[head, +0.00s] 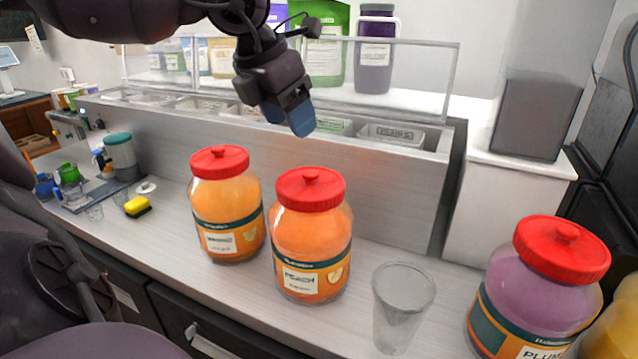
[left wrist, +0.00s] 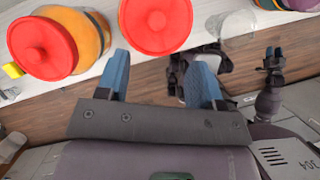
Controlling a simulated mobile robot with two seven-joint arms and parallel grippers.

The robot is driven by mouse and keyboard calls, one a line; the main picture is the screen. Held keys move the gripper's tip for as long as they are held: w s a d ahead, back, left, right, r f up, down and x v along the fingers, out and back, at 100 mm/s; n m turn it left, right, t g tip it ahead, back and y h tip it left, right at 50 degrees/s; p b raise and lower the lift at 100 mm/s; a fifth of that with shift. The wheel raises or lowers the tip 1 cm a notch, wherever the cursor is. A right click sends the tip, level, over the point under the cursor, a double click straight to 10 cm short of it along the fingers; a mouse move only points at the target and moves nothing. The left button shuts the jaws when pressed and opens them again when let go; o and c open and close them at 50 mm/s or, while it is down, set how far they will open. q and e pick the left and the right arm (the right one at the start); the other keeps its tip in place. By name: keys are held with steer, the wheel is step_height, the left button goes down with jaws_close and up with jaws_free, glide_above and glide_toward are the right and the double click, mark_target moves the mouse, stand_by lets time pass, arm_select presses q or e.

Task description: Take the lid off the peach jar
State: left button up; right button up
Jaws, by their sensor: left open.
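The peach jar (head: 312,245), orange with a "PEACH" label, stands upright on the counter. Its red knobbed lid (head: 310,190) is on it. In the left wrist view the lid (left wrist: 155,22) shows at the top edge, partly cut off, just beyond my fingers. My left gripper (head: 300,128) hangs above and behind the jar in the head view, apart from the lid. Its blue fingers (left wrist: 158,62) are spread and empty in the left wrist view. My right gripper (left wrist: 272,60) shows small at the right of that view; its opening is unclear.
Another orange jar (head: 228,210) with a red lid stands left of the peach jar. A clear cup (head: 400,305) and a purple plum jar (head: 540,280) stand to its right. A metal topping counter (head: 390,195) with a glass guard rises behind.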

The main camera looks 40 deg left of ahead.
mark_target(310, 172)
arm_select(q)
steer(key=b+x, duration=0.1)
steer(key=x, duration=0.3)
steer(key=shift+f+b, duration=0.3)
steer(key=shift+b, duration=0.05)
steer(key=shift+w+d+f, duration=0.1)
steer(key=shift+d+f, duration=0.05)
steer(key=shift+f, duration=0.25)
steer(key=x, duration=0.1)
steer(key=b+x, duration=0.1)
steer(key=x, duration=0.1)
steer(key=b+x, duration=0.1)
steer(key=shift+a+f, duration=0.2)
steer(key=shift+a, duration=0.15)
steer(key=shift+w+f, duration=0.15)
steer(key=shift+f, duration=0.2)
steer(key=shift+w+f, duration=0.1)
steer(key=c, duration=1)
arm_select(e)
steer(key=f, duration=0.1)
steer(key=s+f, duration=0.1)
steer(key=f, duration=0.3)
steer(key=shift+s+d, duration=0.15)
steer(key=shift+d, duration=0.1)
